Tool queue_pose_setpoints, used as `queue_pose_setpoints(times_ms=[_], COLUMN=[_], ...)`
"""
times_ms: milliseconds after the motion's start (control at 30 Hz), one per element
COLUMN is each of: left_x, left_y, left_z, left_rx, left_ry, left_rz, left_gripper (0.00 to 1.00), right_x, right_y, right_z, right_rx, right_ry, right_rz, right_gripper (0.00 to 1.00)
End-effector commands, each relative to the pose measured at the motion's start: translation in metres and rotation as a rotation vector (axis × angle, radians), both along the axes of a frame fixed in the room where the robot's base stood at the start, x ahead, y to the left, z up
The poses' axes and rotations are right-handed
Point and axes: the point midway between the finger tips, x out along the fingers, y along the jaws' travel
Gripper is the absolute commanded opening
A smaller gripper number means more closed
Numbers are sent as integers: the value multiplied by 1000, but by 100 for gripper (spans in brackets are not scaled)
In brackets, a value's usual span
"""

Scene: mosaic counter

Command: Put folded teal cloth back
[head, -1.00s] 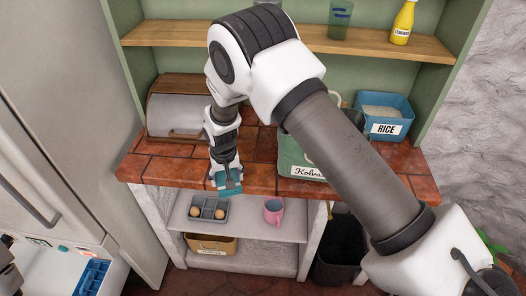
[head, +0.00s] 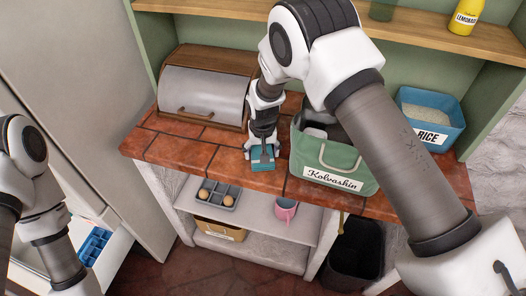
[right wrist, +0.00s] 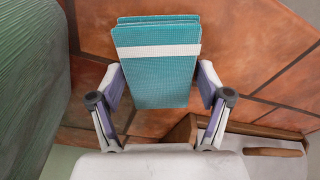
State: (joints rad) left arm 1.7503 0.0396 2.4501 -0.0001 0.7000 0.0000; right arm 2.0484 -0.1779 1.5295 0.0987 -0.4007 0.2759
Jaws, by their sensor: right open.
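The folded teal cloth (head: 263,163) with a white stripe lies on the red tiled counter (head: 185,152) near its front edge, between the bread box and the green bag. It also shows in the right wrist view (right wrist: 155,85), flat and neatly folded. My right gripper (head: 263,150) is over the cloth. In the right wrist view my right gripper (right wrist: 158,74) is open, one finger on each side of the cloth, with small gaps showing. My left arm shows at the left edge of the head view, but its gripper is out of view.
A bread box (head: 202,93) stands left of the cloth. A green bag (head: 335,158) labelled Kolvashin stands close on the right. A blue rice bin (head: 430,115) is at the back right. The shelf below holds an egg tray (head: 217,194) and a pink mug (head: 285,209).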

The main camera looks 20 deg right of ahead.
Motion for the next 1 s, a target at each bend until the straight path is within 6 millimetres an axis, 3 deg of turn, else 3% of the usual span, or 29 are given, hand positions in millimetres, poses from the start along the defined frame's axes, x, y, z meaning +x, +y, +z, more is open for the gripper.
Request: queue_pose_setpoints(times_ms=[467,800,1000], left_x=[0,0,0], left_y=[0,0,0], left_z=[-4,-29,-34], left_rx=[0,0,0], left_ry=[0,1,0], left_rz=[0,0,0], left_gripper=[43,43,43], right_x=[0,-9,-13], right_y=[0,2,3], right_z=[10,89,118], right_rx=[0,0,0], right_ry=[-2,-6,-1], right_rz=[0,0,1], right_gripper=[95,95,95])
